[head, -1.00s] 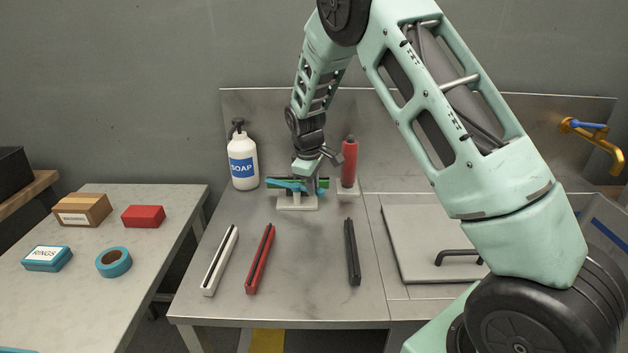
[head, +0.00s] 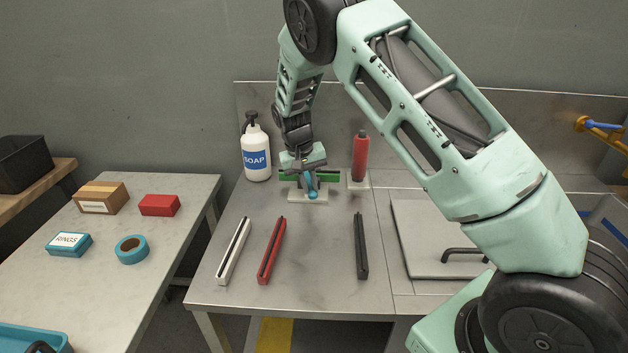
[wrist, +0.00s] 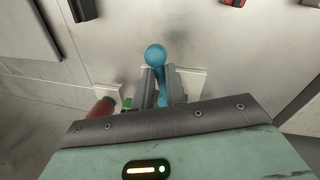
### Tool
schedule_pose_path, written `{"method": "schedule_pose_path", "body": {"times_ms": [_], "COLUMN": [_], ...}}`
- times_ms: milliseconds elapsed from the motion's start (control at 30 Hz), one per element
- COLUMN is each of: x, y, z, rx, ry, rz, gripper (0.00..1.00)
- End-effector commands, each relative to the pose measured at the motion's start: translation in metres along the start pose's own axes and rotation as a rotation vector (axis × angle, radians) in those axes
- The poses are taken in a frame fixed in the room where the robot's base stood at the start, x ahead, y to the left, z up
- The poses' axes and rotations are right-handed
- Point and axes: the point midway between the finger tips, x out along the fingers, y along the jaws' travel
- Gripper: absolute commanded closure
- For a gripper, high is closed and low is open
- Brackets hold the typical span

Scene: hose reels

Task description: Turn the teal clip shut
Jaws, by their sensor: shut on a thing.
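The teal clip (head: 312,190) is a lever with a round knob on the green bar (head: 328,176), which sits on a pale stand (head: 321,197) at the back of the bench. Its knob end points toward the front. My gripper (head: 309,181) is over the stand, pointing down, shut on the lever. In the wrist view the teal clip (wrist: 155,54) sticks out past the two grey fingers of my gripper (wrist: 161,82). The clip's pivot and most of the green bar are hidden there.
A soap bottle (head: 256,152) stands left of the stand and a red bottle (head: 359,155) right of it. White (head: 234,250), red (head: 271,250) and black (head: 361,246) bars lie in front. The bench between them and the stand is clear.

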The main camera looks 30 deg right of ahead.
Motion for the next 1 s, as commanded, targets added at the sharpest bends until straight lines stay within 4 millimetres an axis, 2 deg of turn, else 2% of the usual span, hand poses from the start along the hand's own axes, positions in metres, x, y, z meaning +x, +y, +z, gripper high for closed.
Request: {"method": "schedule_pose_path", "body": {"times_ms": [400,1000], "x": [-0.003,-0.004], "y": [-0.011,-0.013], "z": [-0.003,-0.004], "rx": [0.22,0.266], "ry": [-0.042,-0.049], "rz": [0.0,-0.003], "gripper": [1.0,1.0]}}
